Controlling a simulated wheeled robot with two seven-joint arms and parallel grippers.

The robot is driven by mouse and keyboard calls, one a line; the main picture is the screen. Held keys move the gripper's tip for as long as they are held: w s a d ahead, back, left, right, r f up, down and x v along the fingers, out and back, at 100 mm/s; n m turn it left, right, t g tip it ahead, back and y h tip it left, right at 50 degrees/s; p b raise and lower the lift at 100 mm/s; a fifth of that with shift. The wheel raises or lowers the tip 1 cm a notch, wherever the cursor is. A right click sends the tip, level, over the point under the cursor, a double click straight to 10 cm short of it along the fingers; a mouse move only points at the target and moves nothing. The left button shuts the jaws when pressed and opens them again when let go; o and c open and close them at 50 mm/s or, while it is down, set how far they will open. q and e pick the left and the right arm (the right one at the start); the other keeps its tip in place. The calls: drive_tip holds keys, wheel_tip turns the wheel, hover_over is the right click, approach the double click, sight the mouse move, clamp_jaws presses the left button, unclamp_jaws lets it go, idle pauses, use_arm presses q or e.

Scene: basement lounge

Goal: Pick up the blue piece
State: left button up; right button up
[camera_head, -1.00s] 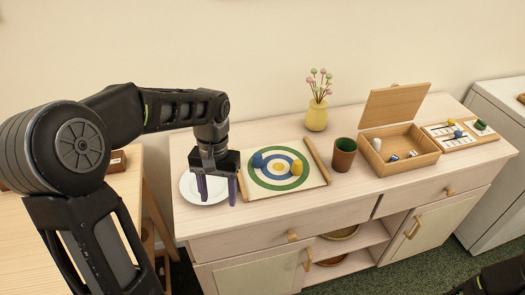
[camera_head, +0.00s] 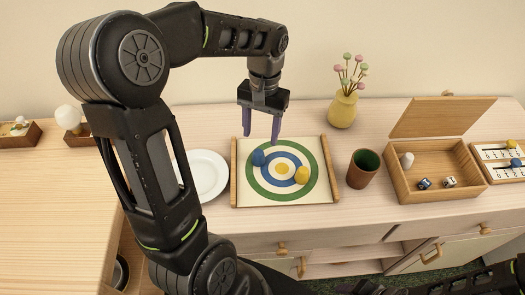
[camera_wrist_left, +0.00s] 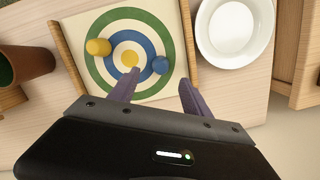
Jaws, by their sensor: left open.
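A yellow piece (camera_head: 302,175) lies on the board's right side. A white plate (camera_head: 207,175) is left of the board. A brown cup (camera_head: 362,170), a yellow vase (camera_head: 343,110) and an open wooden box (camera_head: 440,192) with dice stand right. A counting tray (camera_head: 505,174) lies far right.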

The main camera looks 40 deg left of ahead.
sight(258, 151)
use_arm(q)
drive_tip(key=shift+s+f, duration=0.1)
drive_tip(key=shift+f, duration=1.25)
drive_tip(key=shift+s+f+p, duration=0.2)
drive_tip(key=shift+f, duration=0.65)
drive_tip(key=shift+s+f+p, duration=0.15)
drive_tip(key=shift+f+p, duration=0.1)
drive_tip(key=shift+f, duration=0.6)
drive_tip(key=shift+s+f+p, duration=0.2)
drive_tip(key=shift+f, duration=0.65)
drive_tip(key=shift+c, duration=0.2)
clamp_jaws()
